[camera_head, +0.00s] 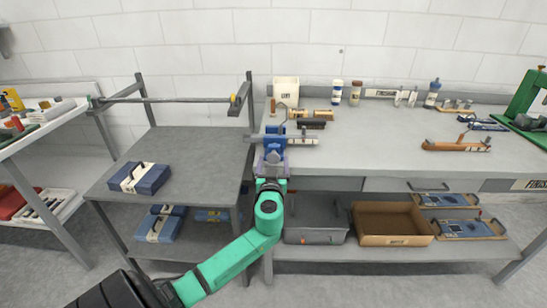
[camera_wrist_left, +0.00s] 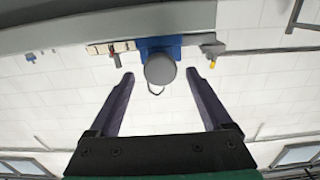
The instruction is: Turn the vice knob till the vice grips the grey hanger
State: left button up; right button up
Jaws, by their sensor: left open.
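The blue vice (camera_head: 275,138) is at the front edge of the grey workbench. A round grey knob (camera_wrist_left: 160,69) faces me in the left wrist view, with the blue vice body (camera_wrist_left: 174,44) behind it. A thin curved grey hook, which looks like the hanger (camera_head: 283,107), stands up above the vice. Whether the jaws touch it is hidden. My left gripper (camera_head: 271,167) is open in front of the vice. In the left wrist view its fingertips (camera_wrist_left: 160,75) lie on either side of the knob, apart from it in the picture. My right gripper is not in view.
The workbench (camera_head: 370,152) holds a white bin (camera_head: 286,91), bottles and an orange-brown tool (camera_head: 455,145). A lower grey table (camera_head: 200,160) with a rail stands at left. A grey bin (camera_head: 315,236) and brown tray (camera_head: 392,241) sit on the lower shelf.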

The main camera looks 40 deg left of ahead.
pick_arm(q)
jog(key=shift+w+a+f, duration=0.1)
jog(key=shift+w+a, duration=0.4)
jog(key=shift+w, duration=0.05)
jog(key=shift+d, duration=0.1)
jog(key=shift+s, duration=0.1)
grip_shut()
